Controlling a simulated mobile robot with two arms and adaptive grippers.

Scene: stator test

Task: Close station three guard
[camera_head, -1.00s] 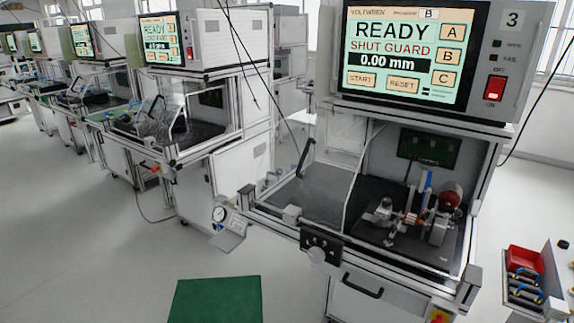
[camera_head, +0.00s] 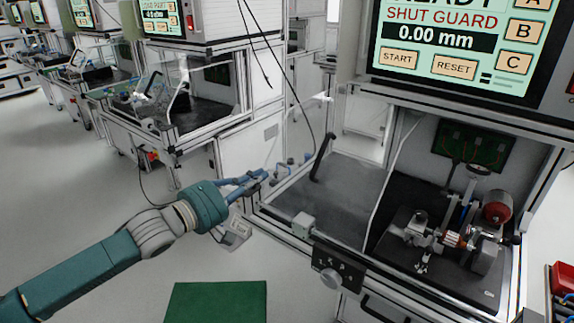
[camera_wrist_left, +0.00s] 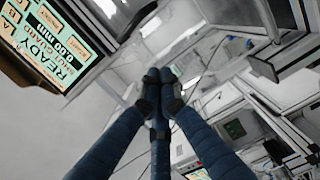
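The station three guard is a clear panel, hard to make out. Its pale edge (camera_head: 384,185) runs down across the station opening, and a black handle (camera_head: 321,157) stands upright at the opening's left side. The opening in front of the test fixture (camera_head: 455,235) looks uncovered. My left gripper (camera_head: 264,174) is left of the handle and apart from it, beside the station's left frame. In the left wrist view its blue fingers meet at the tips (camera_wrist_left: 161,78), with nothing seen between them. My right gripper is out of view.
The station screen (camera_head: 455,45) reads SHUT GUARD and 0.00 mm. A knob box (camera_head: 335,275) sits on the front rail. A green mat (camera_head: 215,303) lies on the floor. A red bin (camera_head: 563,280) is at right.

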